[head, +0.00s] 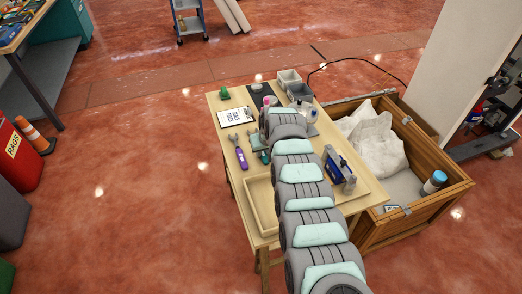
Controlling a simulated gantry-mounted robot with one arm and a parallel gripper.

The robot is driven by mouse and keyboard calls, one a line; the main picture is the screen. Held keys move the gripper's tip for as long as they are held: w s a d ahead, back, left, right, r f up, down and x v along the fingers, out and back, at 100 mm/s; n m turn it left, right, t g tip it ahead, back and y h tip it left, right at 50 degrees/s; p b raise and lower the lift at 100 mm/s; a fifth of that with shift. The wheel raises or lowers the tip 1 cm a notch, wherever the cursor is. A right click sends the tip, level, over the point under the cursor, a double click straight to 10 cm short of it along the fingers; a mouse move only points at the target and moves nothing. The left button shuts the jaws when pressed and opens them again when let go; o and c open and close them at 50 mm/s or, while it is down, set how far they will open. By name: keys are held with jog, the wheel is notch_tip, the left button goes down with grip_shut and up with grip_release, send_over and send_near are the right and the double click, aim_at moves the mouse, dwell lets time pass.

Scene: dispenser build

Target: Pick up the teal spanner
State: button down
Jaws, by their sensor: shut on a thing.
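My arm reaches over the wooden table (222,106) and its wrist bends down near the table's middle. My gripper (259,139) shows only in small part at the left side of the arm, and its fingertips are mostly hidden. It is shut on the teal spanner (265,156), of which a small teal part shows beside the arm. The rest of the spanner is hidden, and I cannot tell whether it touches the tabletop. A spanner with a purple handle (242,158) lies just left of it.
A clipboard (235,117), a green object (223,93) and grey bins (289,79) are at the table's back. A wooden crate (447,195) adjoins the right side.

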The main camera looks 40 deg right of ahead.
jog(key=shift+r, duration=0.1)
notch_tip(320, 180, up, 20)
jog(key=p, duration=0.4)
jog(key=shift+p, duration=0.35)
jog(key=c, duration=1.8)
grip_release()
grip_shut()
